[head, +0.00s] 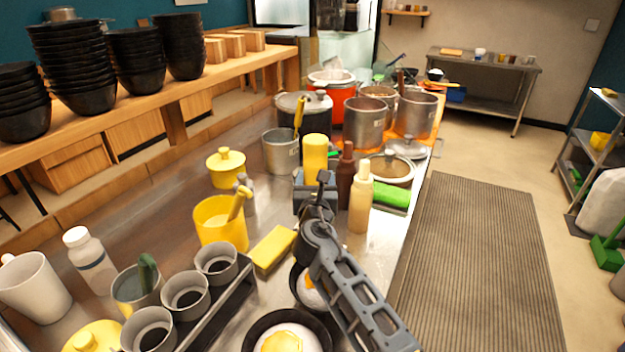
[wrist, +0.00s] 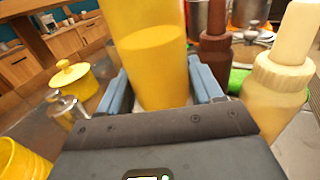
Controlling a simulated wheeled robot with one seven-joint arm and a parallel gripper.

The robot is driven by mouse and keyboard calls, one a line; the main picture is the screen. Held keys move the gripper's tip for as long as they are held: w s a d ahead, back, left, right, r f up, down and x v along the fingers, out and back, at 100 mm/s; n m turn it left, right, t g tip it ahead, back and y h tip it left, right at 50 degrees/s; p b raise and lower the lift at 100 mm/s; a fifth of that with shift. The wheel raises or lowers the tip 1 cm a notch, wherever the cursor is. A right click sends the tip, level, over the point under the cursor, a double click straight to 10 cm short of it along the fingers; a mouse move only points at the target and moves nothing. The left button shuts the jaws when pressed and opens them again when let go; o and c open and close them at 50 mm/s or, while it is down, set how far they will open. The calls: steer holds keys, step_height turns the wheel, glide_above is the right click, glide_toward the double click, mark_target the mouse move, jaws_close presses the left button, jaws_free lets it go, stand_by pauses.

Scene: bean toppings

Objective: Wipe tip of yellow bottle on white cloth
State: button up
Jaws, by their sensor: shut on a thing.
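The yellow bottle (head: 315,152) stands up out of my gripper (head: 315,182) above the steel counter, near the middle of the head view. In the wrist view my gripper (wrist: 162,88) has its blue-grey fingers on both sides of the yellow bottle (wrist: 152,60), shut on it. The bottle looks roughly upright, and its visible upper end in the head view is broad and flat. Its tip does not show in either view. I cannot make out a white cloth in either view.
A dark brown bottle (head: 345,178) and a cream bottle (head: 360,198) stand close right of my gripper. A yellow sponge (head: 272,248), a yellow container (head: 222,224) and metal cups (head: 216,264) stand nearer. A green block (head: 390,195) and pots crowd the right and back.

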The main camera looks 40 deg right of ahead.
steer(key=shift+w+d+f+b, duration=0.35)
steer(key=shift+d+f+b, duration=0.4)
steer(key=shift+f+b, duration=0.15)
steer(key=shift+s+a+r+p, duration=0.1)
steer(key=shift+s+a+p, duration=0.15)
steer(key=shift+a, duration=0.55)
steer(key=shift+s+a+r+p, duration=0.1)
steer(key=shift+s+a+p, duration=0.2)
steer(key=shift+a, duration=0.5)
steer(key=shift+s+a+r+p, duration=0.1)
steer(key=shift+s+a, duration=0.25)
steer(key=shift+a, duration=0.45)
steer(key=shift+f+b, duration=0.4)
steer(key=shift+f, duration=0.45)
steer(key=shift+w+d, duration=0.3)
steer(key=shift+d, duration=0.5)
steer(key=shift+w+d, duration=0.25)
steer(key=shift+d, duration=0.6)
steer(key=shift+w+d, duration=0.3)
steer(key=shift+d, duration=0.5)
step_height(320, 180, up, 3)
steer(key=p, duration=0.2)
steer(key=shift+f+p, duration=0.2)
steer(key=shift+p, duration=0.15)
steer(key=shift+r+b, duration=0.3)
steer(key=shift+r, duration=1.45)
